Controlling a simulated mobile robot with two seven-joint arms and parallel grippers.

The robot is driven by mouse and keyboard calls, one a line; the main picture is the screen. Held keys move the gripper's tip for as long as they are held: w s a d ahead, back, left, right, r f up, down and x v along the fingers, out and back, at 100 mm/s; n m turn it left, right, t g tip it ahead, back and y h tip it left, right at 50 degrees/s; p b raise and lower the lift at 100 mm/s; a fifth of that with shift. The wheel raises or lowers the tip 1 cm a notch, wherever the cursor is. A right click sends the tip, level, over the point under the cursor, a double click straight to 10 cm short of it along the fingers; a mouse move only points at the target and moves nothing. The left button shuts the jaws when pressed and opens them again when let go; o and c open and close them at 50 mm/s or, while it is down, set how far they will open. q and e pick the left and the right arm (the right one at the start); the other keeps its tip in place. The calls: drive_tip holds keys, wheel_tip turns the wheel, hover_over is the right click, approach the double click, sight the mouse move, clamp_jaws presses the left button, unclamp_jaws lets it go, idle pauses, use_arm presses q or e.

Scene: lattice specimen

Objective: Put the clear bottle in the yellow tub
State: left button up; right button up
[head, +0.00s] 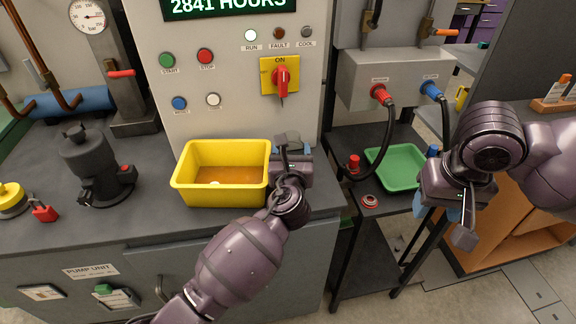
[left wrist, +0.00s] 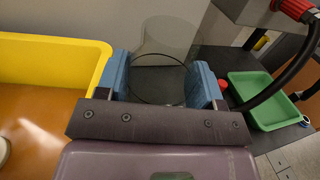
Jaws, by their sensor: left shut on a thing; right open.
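The yellow tub (head: 222,195) stands open on the grey bench. It also shows in the left wrist view (left wrist: 60,58), at the left. My left gripper (head: 291,147) is just right of the tub. In the left wrist view its blue fingers (left wrist: 160,82) are shut on the clear bottle (left wrist: 158,62), seen as a faint transparent round outline. In the head view the gripper mostly hides the bottle. I cannot tell whether the bottle touches the bench. My right gripper (head: 438,208) is open and empty, in front of the green tray, well right of the tub.
The green tray (head: 397,166) sits on a lower stand to the right, with hoses (head: 388,135) hanging nearby. A control panel (head: 225,100) rises behind the tub. A dark pump (head: 90,165) stands left of it. A small pale round thing (left wrist: 3,150) lies inside the tub.

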use_arm(q)
drive_tip(key=shift+f, duration=2.05)
drive_tip(key=shift+f, duration=0.1)
drive_tip(key=o, duration=0.7)
drive_tip(key=shift+o, duration=0.2)
